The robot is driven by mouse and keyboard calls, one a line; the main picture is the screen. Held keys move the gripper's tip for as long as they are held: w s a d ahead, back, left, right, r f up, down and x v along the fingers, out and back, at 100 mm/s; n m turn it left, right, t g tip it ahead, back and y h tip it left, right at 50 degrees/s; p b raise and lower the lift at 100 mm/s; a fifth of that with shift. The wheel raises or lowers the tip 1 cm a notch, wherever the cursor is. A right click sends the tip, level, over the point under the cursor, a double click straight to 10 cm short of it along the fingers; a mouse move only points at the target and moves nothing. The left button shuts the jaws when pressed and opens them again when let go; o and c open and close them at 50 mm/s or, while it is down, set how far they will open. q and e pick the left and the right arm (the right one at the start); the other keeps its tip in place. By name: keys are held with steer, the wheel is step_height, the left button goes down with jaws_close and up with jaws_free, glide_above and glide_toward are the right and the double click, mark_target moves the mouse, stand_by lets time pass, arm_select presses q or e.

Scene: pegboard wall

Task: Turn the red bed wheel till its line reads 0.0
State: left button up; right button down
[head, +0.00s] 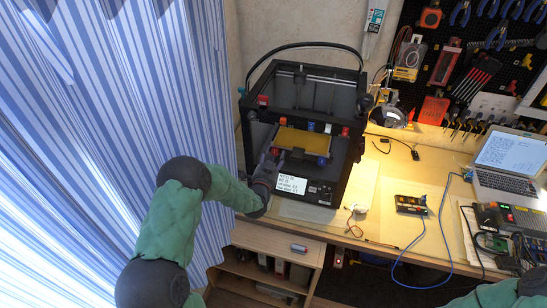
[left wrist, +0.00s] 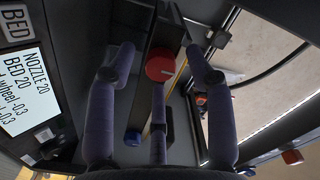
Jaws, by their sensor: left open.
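The red wheel (left wrist: 160,65) is a round red disc with a short pale line on its face, in the left wrist view. My left gripper (left wrist: 160,78) is open, with dark fingers to the left and right of the wheel and a third finger below it. I see gaps at both sides; contact by the lower finger is unclear. In the head view my left gripper (head: 271,163) reaches into the front left of the black printer (head: 333,160). The printer's screen (left wrist: 22,92) shows a wheel reading of -0.3, its lines partly cut off. My right gripper is out of view.
A yellowish bed plate (head: 303,141) lies inside the printer frame, with other red and blue knobs around it. The workbench (head: 380,215) holds a laptop (head: 510,165), a yellow-black meter (head: 410,205) and cables on the right. A striped curtain (head: 110,110) hangs at left.

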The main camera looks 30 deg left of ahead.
arm_select(q)
jaws_close()
steer(key=shift+f+m+b, duration=0.1)
steer(key=shift+m+b, duration=0.2)
stand_by(0.7)
steer(key=m+b, duration=0.2)
steer(key=shift+f+m, duration=0.1)
steer(key=shift+m, duration=0.2)
steer(key=m+b, duration=0.3)
steer(key=m, duration=0.2)
steer(key=shift+m+b, duration=0.3)
steer(key=shift+b, duration=0.1)
steer(key=m+b, duration=0.2)
steer(key=m, duration=0.2)
steer(key=shift+m, duration=0.3)
steer(key=shift+a+r+m+b, duration=0.15)
steer(key=shift+m+b, duration=1)
steer(key=shift+m, duration=1.15)
steer(key=shift+r, duration=0.1)
